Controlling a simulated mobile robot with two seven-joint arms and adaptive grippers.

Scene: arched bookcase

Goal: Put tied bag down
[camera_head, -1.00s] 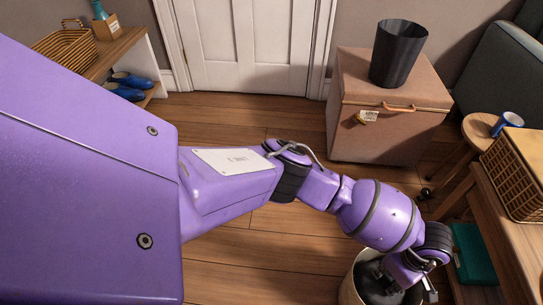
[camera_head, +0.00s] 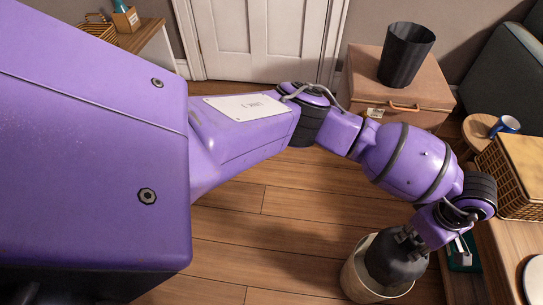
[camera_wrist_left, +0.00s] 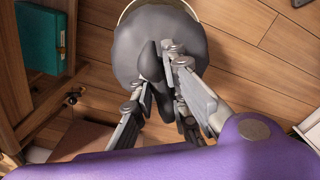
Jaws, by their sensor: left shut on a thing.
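The tied bag (camera_head: 394,262) is dark grey and rounded. My left gripper (camera_head: 408,238) is shut on its gathered top. In the head view the bag hangs over the mouth of a cream round bin (camera_head: 352,281) on the floor, and covers much of that mouth. In the left wrist view the bag (camera_wrist_left: 192,38) shows between and beyond the fingers of the left gripper (camera_wrist_left: 163,75), with the bin's rim (camera_wrist_left: 124,13) behind it. Whether the bag's underside is still inside the bin is hidden. My right gripper is not in view.
A dark empty-looking bin (camera_head: 406,55) stands on a pinkish-brown chest (camera_head: 376,88) near the door. At the right are a stool with a blue mug (camera_head: 506,125), a wicker basket (camera_head: 517,185) and a wooden table (camera_head: 497,240). Floor left of the cream bin is clear.

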